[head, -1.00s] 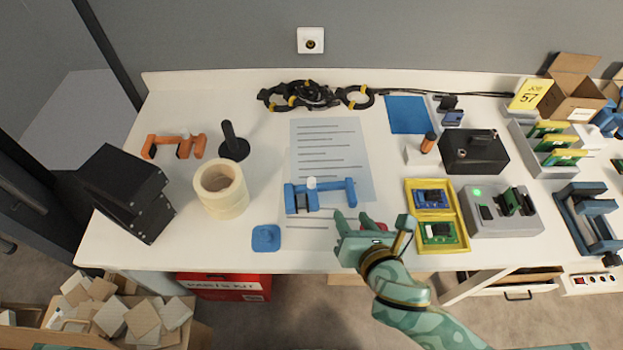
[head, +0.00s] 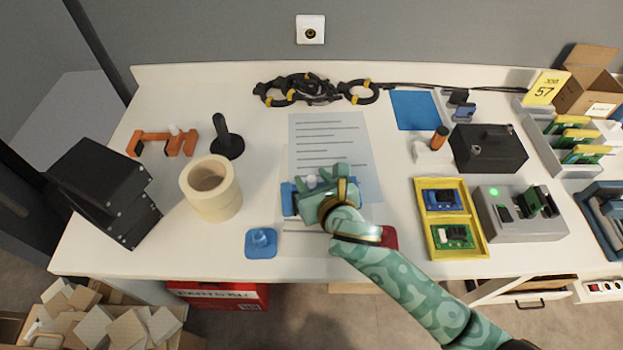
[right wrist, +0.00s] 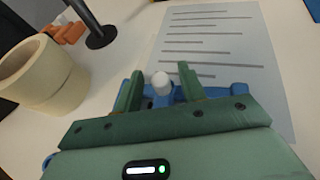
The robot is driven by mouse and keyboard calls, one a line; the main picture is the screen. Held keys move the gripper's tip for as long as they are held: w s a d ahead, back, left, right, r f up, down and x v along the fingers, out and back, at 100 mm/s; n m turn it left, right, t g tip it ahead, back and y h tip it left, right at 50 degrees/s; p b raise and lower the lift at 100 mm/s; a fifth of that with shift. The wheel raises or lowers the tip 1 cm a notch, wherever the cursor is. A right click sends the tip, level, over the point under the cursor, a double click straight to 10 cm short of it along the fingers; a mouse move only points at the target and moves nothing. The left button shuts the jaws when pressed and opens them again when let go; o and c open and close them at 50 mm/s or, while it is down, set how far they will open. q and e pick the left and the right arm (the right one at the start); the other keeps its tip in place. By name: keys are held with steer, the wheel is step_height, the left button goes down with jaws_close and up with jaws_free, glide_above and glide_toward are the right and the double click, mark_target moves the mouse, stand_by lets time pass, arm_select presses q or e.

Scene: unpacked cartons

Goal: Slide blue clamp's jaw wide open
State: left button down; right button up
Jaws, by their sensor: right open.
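The blue clamp (head: 289,199) lies on the printed sheet near the front middle of the table. It also shows in the right wrist view (right wrist: 215,91), with its white knob (right wrist: 161,82) standing up. My right gripper (head: 321,177) is over the clamp and hides much of it in the head view. In the right wrist view its two green fingers (right wrist: 158,85) are open, one on each side of the white knob. I cannot tell whether they touch the clamp. My left gripper is not in view.
An orange clamp (head: 163,143) and a black post (head: 227,138) are farther back. A yellow tray (head: 467,243) lies to the right. A red object (head: 389,238) is partly under my arm.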

steer(key=shift+w+a+f, duration=0.2)
steer(key=shift+w, duration=0.25)
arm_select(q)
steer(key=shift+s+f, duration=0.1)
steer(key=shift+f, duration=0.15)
arm_select(e)
steer(key=shift+c, duration=0.2)
